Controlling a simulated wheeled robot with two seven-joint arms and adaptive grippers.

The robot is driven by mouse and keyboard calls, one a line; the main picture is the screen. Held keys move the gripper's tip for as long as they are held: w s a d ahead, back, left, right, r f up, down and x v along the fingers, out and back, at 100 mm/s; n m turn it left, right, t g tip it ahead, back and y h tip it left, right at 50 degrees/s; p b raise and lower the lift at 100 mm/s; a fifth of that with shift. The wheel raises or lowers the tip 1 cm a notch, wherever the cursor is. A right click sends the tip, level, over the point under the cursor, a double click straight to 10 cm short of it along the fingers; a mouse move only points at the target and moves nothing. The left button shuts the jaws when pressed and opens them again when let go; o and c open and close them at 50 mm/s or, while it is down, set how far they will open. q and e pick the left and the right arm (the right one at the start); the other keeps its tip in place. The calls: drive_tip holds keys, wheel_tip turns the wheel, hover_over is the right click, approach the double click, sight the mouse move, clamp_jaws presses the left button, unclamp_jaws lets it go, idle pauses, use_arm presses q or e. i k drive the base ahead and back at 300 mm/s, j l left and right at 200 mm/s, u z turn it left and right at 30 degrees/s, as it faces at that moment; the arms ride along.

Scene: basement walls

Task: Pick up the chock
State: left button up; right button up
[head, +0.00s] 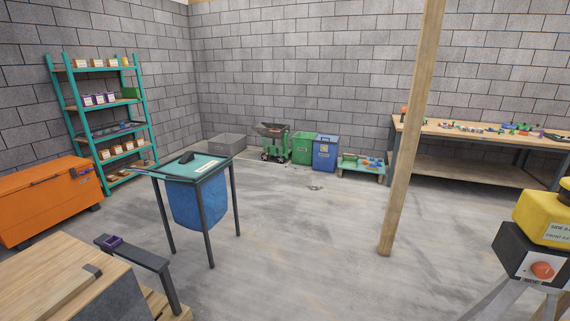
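I cannot tell for sure which thing is the chock. A small purple piece (114,242) sits on a narrow dark bench (145,258) at the lower left. A small dark thing (315,187) lies on the open floor and is too small to make out. Neither of my grippers is in view.
A wooden post (413,130) stands right of the middle. A workbench (470,133) with many small parts is at the back right. Green (303,148) and blue (325,153) bins stand by the wall. An orange chest (45,203) is at left. The middle floor is mostly clear.

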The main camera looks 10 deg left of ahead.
sight(188, 156)
drive_tip(key=i+z, duration=0.1)
drive_tip(key=i, duration=0.7)
drive_tip(key=i+u, duration=0.15)
drive_tip(key=i, duration=0.25)
drive_tip(key=i+l+u, duration=0.1)
drive_tip(key=i, duration=0.3)
drive_tip(key=i+l+u, duration=0.2)
drive_tip(key=i+u, duration=0.2)
drive_tip(key=i+l+u, duration=1.25)
drive_tip(key=k+l, duration=0.1)
